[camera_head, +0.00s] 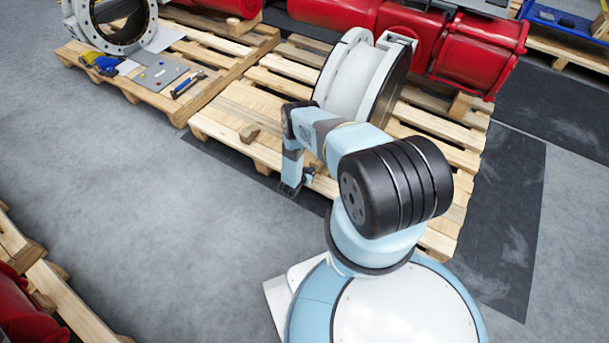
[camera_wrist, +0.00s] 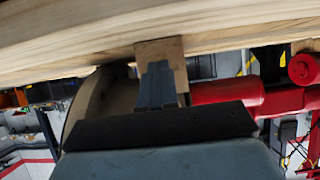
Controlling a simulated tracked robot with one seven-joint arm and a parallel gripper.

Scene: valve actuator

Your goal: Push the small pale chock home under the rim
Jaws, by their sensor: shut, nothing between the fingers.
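A white drum-shaped part with flanged rims (camera_head: 343,65) stands on the middle pallet. In the wrist view, which looks upside down, a curved rim (camera_wrist: 93,105) shows left of my gripper (camera_wrist: 158,72). A small pale wooden block (camera_wrist: 171,48), apparently the chock, sits against the pallet plank right beyond the fingertips. My fingers are shut and empty and overlap the block; I cannot tell whether they touch it. In the head view my gripper (camera_head: 291,188) points down at the pallet's near edge, and my arm hides the block and the rim's foot.
Another, browner wood block (camera_head: 250,133) lies on the pallet (camera_head: 225,120) to the left. Red actuator cylinders (camera_head: 480,50) lie behind the drum. The left pallet holds a flanged ring (camera_head: 125,35), a grey plate (camera_head: 160,75) and tools.

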